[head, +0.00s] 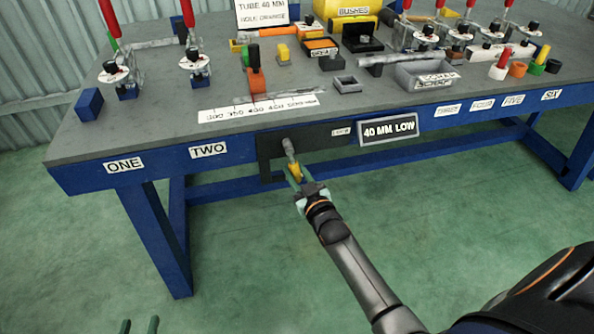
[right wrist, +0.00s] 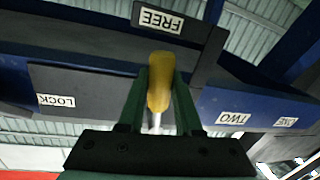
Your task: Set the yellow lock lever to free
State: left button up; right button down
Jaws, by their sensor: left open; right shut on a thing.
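The yellow lock lever (head: 295,171) is on a dark plate (head: 320,135) on the front of the bench; in the head view it slopes down and slightly right from a grey pivot (head: 288,146). My right gripper (head: 297,178) is shut on its yellow handle. In the right wrist view the yellow handle (right wrist: 159,82) is between the two green fingers. The FREE label (right wrist: 162,20) is beyond the handle's tip, and the LOCK label (right wrist: 57,101) is off to the left. My left gripper (head: 138,325) is open and empty at the bottom edge, low over the floor.
The blue-framed bench (head: 330,85) carries red-handled clamps (head: 195,62), a grey tray (head: 428,78) and several small parts. A 40 MM LOW sign (head: 388,129) is on the front, right of the lever. The green floor (head: 240,260) before the bench is clear.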

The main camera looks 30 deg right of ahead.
aim_at(297, 175)
jog(key=shift+a, duration=0.1)
jog(key=c, duration=1)
grip_release()
pick_arm(q)
jog(key=shift+w+r, duration=0.15)
jog(key=shift+w, duration=0.05)
pick_arm(e)
jog(key=o, duration=0.4)
jog(key=shift+s, duration=0.25)
jog(key=s, duration=0.2)
jog(key=s+p, duration=0.1)
jog(key=s, duration=0.1)
jog(key=s+p, duration=0.1)
jog(key=s, duration=0.1)
jog(key=shift+s+a+r, duration=0.1)
jog(key=shift+a, duration=0.15)
pick_arm(q)
jog(key=s+f+n+g, duration=0.1)
jog(key=s+f+g, duration=0.3)
jog(key=s+f, duration=0.2)
jog(key=shift+d+f+y+p, duration=0.3)
jog(key=shift+f+p, duration=0.15)
jog(key=shift+f, duration=0.45)
pick_arm(e)
jog(key=s, duration=0.5)
jog(key=shift+s+a+r, duration=0.1)
jog(key=shift+s+a, duration=0.15)
jog(key=shift+s, duration=0.1)
